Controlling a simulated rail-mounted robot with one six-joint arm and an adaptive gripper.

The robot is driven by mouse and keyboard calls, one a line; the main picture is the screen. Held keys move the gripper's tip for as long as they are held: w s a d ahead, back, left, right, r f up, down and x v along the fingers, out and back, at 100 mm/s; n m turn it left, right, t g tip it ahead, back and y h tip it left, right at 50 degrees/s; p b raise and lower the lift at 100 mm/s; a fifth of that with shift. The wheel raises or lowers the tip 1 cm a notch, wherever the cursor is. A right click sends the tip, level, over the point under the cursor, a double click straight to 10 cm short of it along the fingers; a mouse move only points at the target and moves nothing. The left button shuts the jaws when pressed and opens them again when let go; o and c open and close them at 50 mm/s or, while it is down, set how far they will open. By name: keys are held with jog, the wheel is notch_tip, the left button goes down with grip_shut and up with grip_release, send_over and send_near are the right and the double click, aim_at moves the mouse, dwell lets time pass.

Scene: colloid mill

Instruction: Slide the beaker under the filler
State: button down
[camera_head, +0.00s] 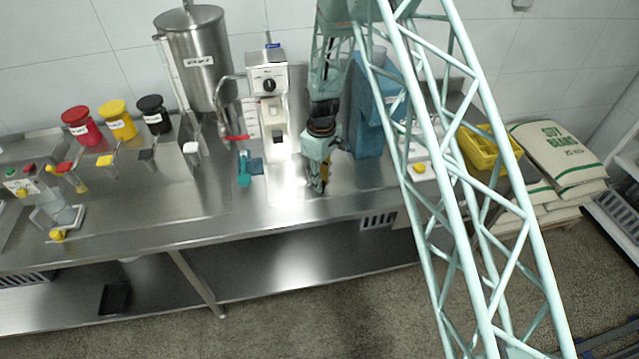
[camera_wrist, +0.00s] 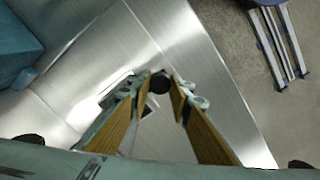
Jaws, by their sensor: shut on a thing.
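My gripper (camera_head: 318,187) hangs low over the front of the steel counter, right of the white machine. In the wrist view its fingers (camera_wrist: 160,88) close towards a small dark round thing (camera_wrist: 159,82) between their tips. I cannot tell whether that belongs to the beaker. I cannot pick out the beaker for sure. A clear vessel (camera_head: 48,214) stands on the counter at far left, by a box with buttons (camera_head: 20,184). The filler is not certain either; a tall steel tank (camera_head: 196,62) stands behind, and a white machine with a black knob (camera_head: 267,82) stands beside it.
Red (camera_head: 81,127), yellow (camera_head: 117,121) and black (camera_head: 152,113) containers stand at the back left. A blue block-like thing (camera_head: 368,120) is close right of my gripper. A teal part (camera_head: 247,168) sits left. The counter front (camera_head: 200,212) is mostly clear.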

jog(key=c, duration=2.6)
grip_release()
jog(key=shift+d, duration=0.1)
jog(key=shift+c, duration=0.2)
jog(key=shift+r, duration=0.15)
notch_tip(320, 180, up, 12)
jog(key=shift+c, duration=0.2)
